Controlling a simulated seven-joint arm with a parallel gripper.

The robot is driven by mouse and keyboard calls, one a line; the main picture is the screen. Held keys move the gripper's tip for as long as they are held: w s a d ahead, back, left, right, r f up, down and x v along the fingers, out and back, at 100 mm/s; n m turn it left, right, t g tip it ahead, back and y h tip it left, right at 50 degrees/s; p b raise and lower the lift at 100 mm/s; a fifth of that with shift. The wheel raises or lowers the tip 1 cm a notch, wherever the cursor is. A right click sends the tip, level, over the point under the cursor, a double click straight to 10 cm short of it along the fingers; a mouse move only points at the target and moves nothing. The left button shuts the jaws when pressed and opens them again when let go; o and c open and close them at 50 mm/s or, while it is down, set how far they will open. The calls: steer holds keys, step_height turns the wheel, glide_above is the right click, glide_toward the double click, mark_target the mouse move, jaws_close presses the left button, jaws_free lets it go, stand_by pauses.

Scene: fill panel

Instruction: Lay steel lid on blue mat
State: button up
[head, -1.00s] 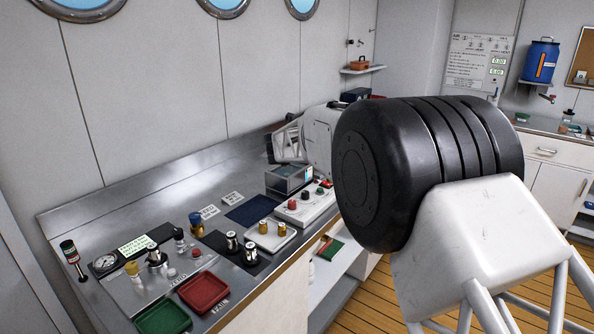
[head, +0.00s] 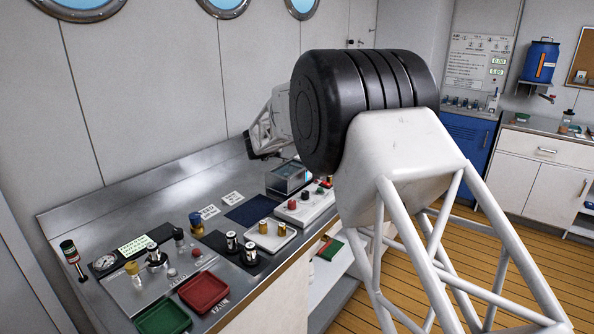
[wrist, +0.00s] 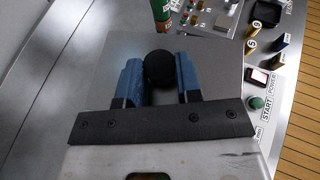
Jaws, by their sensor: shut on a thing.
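My gripper (wrist: 159,76) shows in the wrist view with two blue fingers shut on a black round knob. Under the knob is a flat grey square plate, the steel lid (wrist: 218,62), held over the grey bench. In the head view, the dark end of my arm is above the back of the bench, left of my large black joint; the fingers and lid cannot be made out there.
A tray with brass pieces (head: 270,237), a red tray (head: 204,291) and a green tray (head: 161,317) are nearer. A green-and-red cylinder (wrist: 161,14) stands beyond the lid.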

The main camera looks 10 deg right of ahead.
steer(key=shift+m+h, duration=0.4)
steer(key=shift+h, duration=0.2)
steer(key=shift+w+a+f, duration=0.25)
steer(key=shift+w+a, duration=0.35)
steer(key=shift+w+a+f, duration=0.3)
steer(key=shift+w+a, duration=0.35)
steer(key=shift+w+a+f, duration=0.25)
steer(key=shift+w+a, duration=0.35)
steer(key=shift+w+a+f+m, duration=0.15)
steer(key=shift+w+a+f, duration=0.25)
steer(key=shift+w+a, duration=0.15)
steer(key=shift+w+a+f+m, duration=0.15)
steer(key=shift+w+a+f, duration=0.25)
steer(key=shift+a, duration=0.25)
steer(key=w+a+f+m+g+h, duration=0.1)
steer(key=w+a+f, duration=0.2)
steer(key=a, duration=0.3)
steer(key=shift+w+f+h, duration=0.3)
steer(key=shift+w+f, duration=0.1)
steer(key=shift+f, duration=0.35)
steer(key=shift+a, duration=0.1)
glide_above(245, 184)
steer(key=shift+s+f, duration=0.2)
steer(key=shift+f, duration=2.95)
steer(key=shift+f, duration=0.1)
steer(key=shift+f, duration=1.75)
